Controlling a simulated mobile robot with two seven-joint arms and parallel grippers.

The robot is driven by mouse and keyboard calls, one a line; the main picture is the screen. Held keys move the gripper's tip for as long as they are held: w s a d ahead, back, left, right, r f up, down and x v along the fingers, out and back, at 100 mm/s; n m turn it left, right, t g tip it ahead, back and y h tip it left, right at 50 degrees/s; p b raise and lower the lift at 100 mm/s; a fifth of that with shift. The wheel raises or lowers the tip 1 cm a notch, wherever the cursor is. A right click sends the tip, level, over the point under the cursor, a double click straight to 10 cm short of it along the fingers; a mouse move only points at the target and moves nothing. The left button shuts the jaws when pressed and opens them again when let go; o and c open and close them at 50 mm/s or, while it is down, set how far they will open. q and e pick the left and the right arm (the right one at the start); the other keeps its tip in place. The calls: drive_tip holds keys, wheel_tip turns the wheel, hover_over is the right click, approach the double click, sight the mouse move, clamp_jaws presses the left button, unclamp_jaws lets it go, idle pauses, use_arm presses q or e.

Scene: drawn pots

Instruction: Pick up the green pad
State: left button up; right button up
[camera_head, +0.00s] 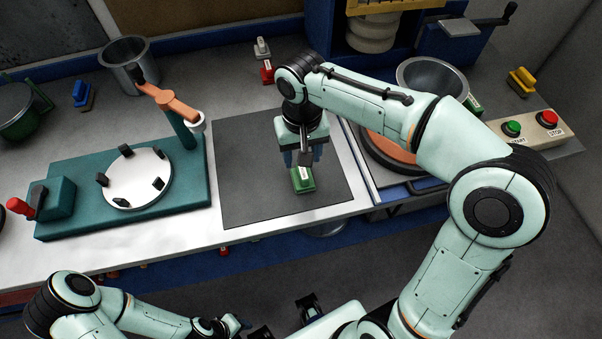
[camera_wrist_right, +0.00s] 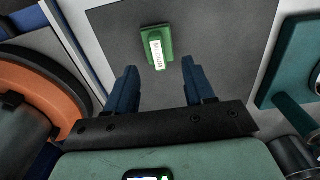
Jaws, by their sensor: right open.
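The green pad (camera_head: 303,181), a small block with a white label, lies on the dark grey mat (camera_head: 250,195). In the right wrist view the green pad (camera_wrist_right: 146,38) lies beyond the fingertips, roughly centred between them. My right gripper (camera_head: 303,158) points down over the mat, close to the pad. In the right wrist view its blue fingers (camera_wrist_right: 159,72) are apart with nothing between them. My left gripper (camera_head: 237,323) is low in the head view, away from the worktop, and its fingers are too small to read.
A teal base (camera_head: 90,222) with a white disc (camera_head: 137,178) and an orange arm (camera_head: 175,103) stands left of the mat. An orange wheel (camera_head: 385,150) is on the right. Red (camera_head: 267,73), blue (camera_head: 83,95) and yellow (camera_head: 521,82) pads lie farther off. Mat around the pad is clear.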

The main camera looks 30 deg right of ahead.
sight(303, 170)
wheel_tip(303, 170, down, 3)
drive_tip(key=shift+r, duration=0.15)
drive_tip(key=f, duration=0.4)
drive_tip(key=shift+w+d+f, duration=0.35)
drive_tip(key=shift+d, duration=0.05)
drive_tip(key=shift+f+b, duration=0.3)
drive_tip(key=shift+f, duration=0.25)
clamp_jaws()
